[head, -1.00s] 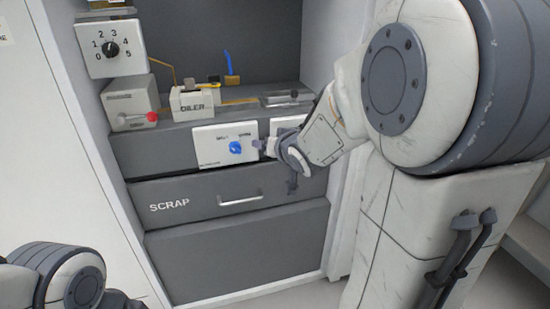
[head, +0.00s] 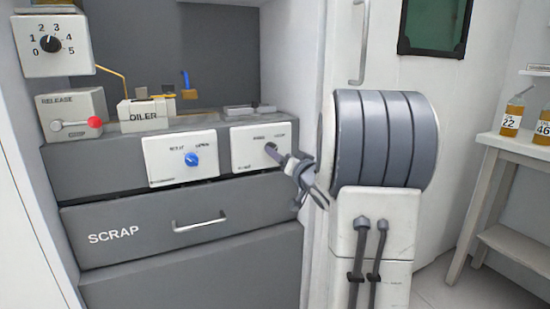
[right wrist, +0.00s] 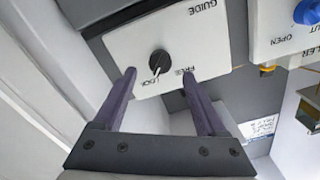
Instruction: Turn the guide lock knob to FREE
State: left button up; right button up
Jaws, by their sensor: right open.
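The guide lock knob (right wrist: 160,62) is a small black knob on a white plate (right wrist: 190,40) marked GUIDE, LOCK and FREE. The right wrist view shows it upside down. The knob's white pointer slants toward the LOCK side. My right gripper (right wrist: 159,73) is open, with its two purple-grey fingers on either side of the knob's line; I cannot tell whether they touch it. In the head view the white plate (head: 247,155) is on the right of the cabinet front, and my right gripper (head: 274,151) is at it, partly hiding the knob. My left gripper is not in view.
A plate with a blue knob (head: 191,159) is just left of the guide plate. A release box with a red-tipped lever (head: 95,122) and an oiler (head: 145,113) stand on the ledge. The SCRAP drawer (head: 150,225) is below. A side table (head: 515,143) with bottles is at right.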

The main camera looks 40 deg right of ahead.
jog(key=shift+b+x, duration=0.45)
jog(key=shift+x, duration=1.7)
grip_shut()
jog(key=shift+a+f+n+b, duration=0.1)
jog(key=shift+n+b, duration=1.35)
jog(key=shift+n, duration=3.05)
jog(key=shift+a+f+n+b, duration=0.1)
jog(key=shift+n+b, duration=1.3)
jog(key=shift+n, duration=3.1)
jog(key=shift+r, duration=0.1)
